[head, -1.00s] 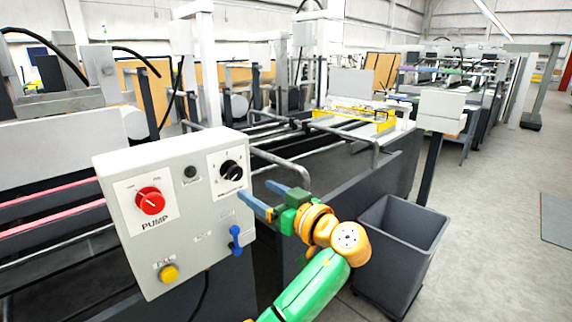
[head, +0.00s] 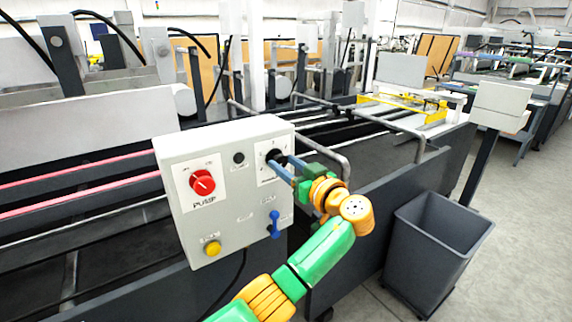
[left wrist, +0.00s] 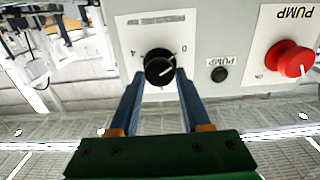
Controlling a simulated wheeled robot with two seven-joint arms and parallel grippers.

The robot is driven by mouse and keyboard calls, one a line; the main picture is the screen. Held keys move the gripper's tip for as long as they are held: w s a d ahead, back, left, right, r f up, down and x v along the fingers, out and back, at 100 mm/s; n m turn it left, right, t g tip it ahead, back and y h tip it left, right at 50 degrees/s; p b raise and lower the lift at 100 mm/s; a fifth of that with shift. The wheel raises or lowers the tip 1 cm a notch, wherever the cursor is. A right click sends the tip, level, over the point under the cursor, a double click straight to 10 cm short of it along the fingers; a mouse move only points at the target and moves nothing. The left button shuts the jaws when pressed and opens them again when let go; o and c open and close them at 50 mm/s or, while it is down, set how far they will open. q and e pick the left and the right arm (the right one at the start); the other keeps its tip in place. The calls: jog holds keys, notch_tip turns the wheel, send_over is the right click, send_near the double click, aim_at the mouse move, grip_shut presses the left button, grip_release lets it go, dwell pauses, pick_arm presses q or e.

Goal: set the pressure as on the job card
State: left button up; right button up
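A grey control box (head: 215,232) carries a black pressure knob (head: 272,157) on a white plate at its upper right. My left gripper (head: 281,167) is at this knob, with its blue fingers reaching towards the panel. In the left wrist view, upside down, the knob (left wrist: 159,66) sits between the tips of my left gripper (left wrist: 160,76), one finger on each side. The fingers stand apart; firm contact with the knob does not show. A white pointer mark on the knob points towards the 0 side of the scale. No job card is readable. My right gripper is out of view.
The box also holds a red PUMP knob (head: 202,182), a small black button (head: 238,158), a blue lever (head: 275,225) and a yellow button (head: 212,248). A grey bin (head: 436,245) stands at the right. Machine rails lie behind the box.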

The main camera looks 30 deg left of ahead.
pick_arm(q)
grip_shut()
